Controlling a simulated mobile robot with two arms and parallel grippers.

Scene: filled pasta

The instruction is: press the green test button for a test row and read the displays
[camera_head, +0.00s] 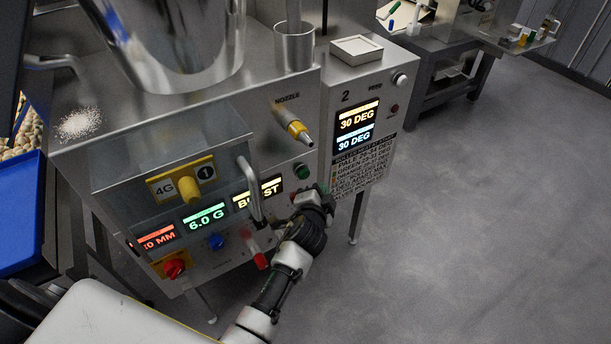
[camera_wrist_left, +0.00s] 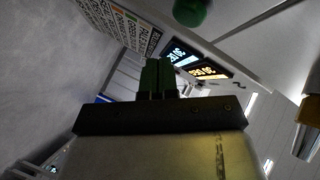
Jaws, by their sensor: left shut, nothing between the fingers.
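The round green button (camera_head: 302,171) is on the machine's front, right of the displays; it also shows at the top of the left wrist view (camera_wrist_left: 190,12). My left gripper (camera_head: 322,188) is shut and empty just below and right of the button. In the left wrist view its closed fingers (camera_wrist_left: 157,78) appear apart from the button. The front has an orange-red display ending in "0 MM" (camera_head: 157,238), a green "6.0 G" display (camera_head: 205,218) and a yellow display (camera_head: 258,193) reading "BURST", partly covered by a handle. The right panel's orange (camera_head: 357,118) and blue (camera_head: 353,138) displays both read 30 DEG.
A metal handle (camera_head: 250,190), a blue knob (camera_head: 216,241), a red knob (camera_head: 174,268) and a red-tipped lever (camera_head: 260,260) project from the front. The floor (camera_head: 480,220) to the right is clear.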

